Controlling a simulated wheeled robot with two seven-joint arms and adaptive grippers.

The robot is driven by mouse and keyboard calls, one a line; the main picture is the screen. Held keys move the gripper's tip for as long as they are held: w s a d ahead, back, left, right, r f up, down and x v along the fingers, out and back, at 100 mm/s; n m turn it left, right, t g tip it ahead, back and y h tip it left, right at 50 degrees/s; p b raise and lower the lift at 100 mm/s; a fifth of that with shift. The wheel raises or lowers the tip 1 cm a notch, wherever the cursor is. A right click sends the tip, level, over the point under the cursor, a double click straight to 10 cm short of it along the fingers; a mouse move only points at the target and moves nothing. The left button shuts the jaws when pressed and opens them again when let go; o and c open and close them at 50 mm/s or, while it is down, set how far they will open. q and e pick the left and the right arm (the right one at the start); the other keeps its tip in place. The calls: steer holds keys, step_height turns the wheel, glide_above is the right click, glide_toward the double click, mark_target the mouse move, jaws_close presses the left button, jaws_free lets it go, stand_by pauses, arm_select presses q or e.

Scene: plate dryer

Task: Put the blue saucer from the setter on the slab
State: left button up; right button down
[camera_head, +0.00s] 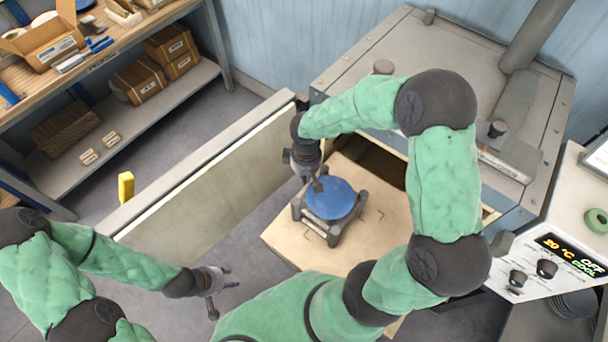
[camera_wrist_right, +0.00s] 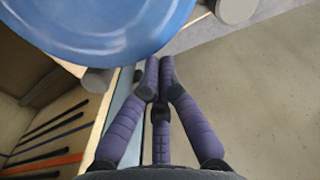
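The blue saucer (camera_head: 330,198) lies flat on the dark grey setter (camera_head: 330,236), which stands on the beige slab (camera_head: 285,243) in front of the dryer opening. My right gripper (camera_head: 306,180) reaches down at the saucer's upper-left rim. In the right wrist view its fingers (camera_wrist_right: 160,72) converge just below the rim of the saucer (camera_wrist_right: 100,28). I cannot tell whether they touch the rim or hold it. Parts of the setter show beside the saucer (camera_wrist_right: 236,8). My left gripper (camera_head: 222,290) is empty with spread fingers, left of the slab and apart from it.
The dryer (camera_head: 400,45) stands behind the slab, with its open door (camera_head: 205,190) to the left. Shelves with boxes (camera_head: 140,80) stand at the upper left. A yellow block (camera_head: 126,187) is by the door.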

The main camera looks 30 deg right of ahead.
mark_target(330, 199)
steer(key=s, duration=0.1)
steer(key=s+d, duration=0.1)
steer(key=s, duration=0.1)
steer(key=s+d, duration=0.1)
steer(key=s, duration=0.1)
steer(key=shift+w, duration=0.1)
stand_by(0.4)
